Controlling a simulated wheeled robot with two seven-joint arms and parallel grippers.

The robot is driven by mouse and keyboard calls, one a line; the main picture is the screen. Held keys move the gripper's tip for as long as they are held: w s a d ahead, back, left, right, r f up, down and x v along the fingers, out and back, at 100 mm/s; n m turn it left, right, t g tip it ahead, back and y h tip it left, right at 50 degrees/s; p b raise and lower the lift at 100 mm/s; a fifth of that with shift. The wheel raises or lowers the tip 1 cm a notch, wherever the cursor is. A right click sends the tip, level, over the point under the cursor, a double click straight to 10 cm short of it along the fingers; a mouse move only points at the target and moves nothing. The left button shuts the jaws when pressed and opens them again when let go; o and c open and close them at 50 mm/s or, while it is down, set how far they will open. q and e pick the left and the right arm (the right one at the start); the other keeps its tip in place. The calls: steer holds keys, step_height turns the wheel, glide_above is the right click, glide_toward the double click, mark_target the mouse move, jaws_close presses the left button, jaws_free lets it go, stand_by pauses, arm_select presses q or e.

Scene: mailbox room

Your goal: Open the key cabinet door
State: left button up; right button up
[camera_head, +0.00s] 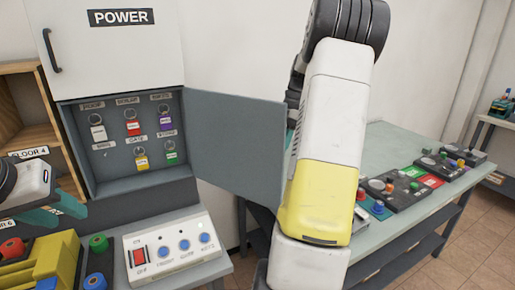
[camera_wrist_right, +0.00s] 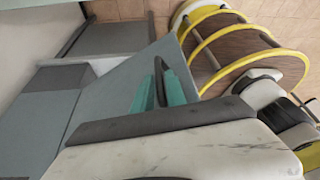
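The key cabinet (camera_head: 120,187) stands at the left in the head view, under the POWER cabinet. Its grey door (camera_head: 238,145) is swung wide open to the right, inner face towards me. Several tagged keys (camera_head: 133,128) hang inside. My right arm comes down in front, right of the door. In the right wrist view my right gripper (camera_wrist_right: 159,92) has its teal fingers close on either side of a dark handle (camera_wrist_right: 159,70) on the door's outer face (camera_wrist_right: 118,88). My left gripper (camera_head: 58,212) is at the left edge, away from the cabinet and partly cut off; its opening is unclear.
A white switch box (camera_head: 172,250) stands on the bench below the cabinet. Wooden shelves (camera_head: 25,110) are at the left. A table (camera_head: 395,150) with control boxes (camera_head: 395,190) is at the right. A yellow-railed round object (camera_wrist_right: 240,45) shows in the right wrist view.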

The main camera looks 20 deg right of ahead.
steer(key=shift+o, duration=1.1)
steer(key=v, duration=0.7)
steer(key=shift+r, duration=0.35)
steer(key=shift+d, duration=0.15)
